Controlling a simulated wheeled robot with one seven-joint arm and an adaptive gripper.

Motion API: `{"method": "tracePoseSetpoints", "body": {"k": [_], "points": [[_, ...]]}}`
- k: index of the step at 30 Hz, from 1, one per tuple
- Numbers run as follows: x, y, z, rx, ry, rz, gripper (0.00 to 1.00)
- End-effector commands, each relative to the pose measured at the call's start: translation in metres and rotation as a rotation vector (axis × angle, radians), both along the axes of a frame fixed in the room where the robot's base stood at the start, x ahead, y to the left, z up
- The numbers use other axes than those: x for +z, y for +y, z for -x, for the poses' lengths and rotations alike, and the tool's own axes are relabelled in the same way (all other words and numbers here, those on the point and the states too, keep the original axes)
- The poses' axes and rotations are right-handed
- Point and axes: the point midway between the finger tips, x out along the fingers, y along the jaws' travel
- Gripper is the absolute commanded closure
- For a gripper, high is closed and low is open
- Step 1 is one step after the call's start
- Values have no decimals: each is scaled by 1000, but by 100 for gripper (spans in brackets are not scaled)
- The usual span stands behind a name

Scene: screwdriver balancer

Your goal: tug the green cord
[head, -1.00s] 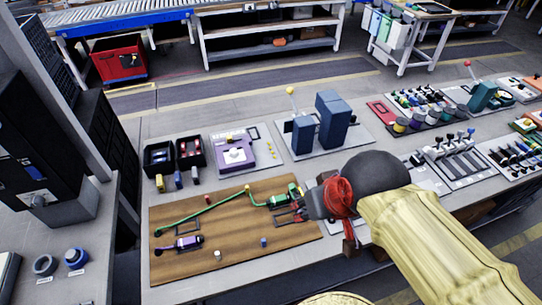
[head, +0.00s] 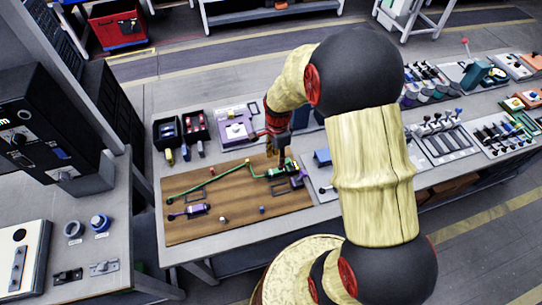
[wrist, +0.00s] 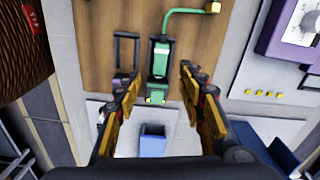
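The green cord (head: 208,182) runs across the wooden board (head: 225,222), from its left side up to a small yellow guide and on to the green screwdriver (head: 279,170). In the wrist view the cord (wrist: 178,20) bends from a yellow guide down to the end of the green screwdriver (wrist: 161,58). My gripper (head: 277,152) is above the screwdriver at the board's right end. In the wrist view my gripper (wrist: 160,75) is open, with one finger on each side of the screwdriver and nothing between them held. Whether the fingertips are level with it, I cannot tell.
A purple tool (head: 190,210) lies at the board's lower left. Black bins (head: 167,132) and a purple device (head: 236,130) stand behind the board. A black frame (wrist: 126,50) is beside the screwdriver. The board's lower middle is mostly clear.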

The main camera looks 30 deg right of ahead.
Motion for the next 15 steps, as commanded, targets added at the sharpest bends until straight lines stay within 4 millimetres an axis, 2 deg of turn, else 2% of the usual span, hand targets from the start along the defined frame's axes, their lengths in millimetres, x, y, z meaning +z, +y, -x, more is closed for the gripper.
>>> {"method": "tracePoseSetpoints", "body": {"k": [3, 8, 15], "points": [[-1, 0, -1, -110, -6, 2, 61], [-6, 0, 0, -159, -6, 2, 61], [-38, 0, 0, -157, -5, 2, 61]]}}
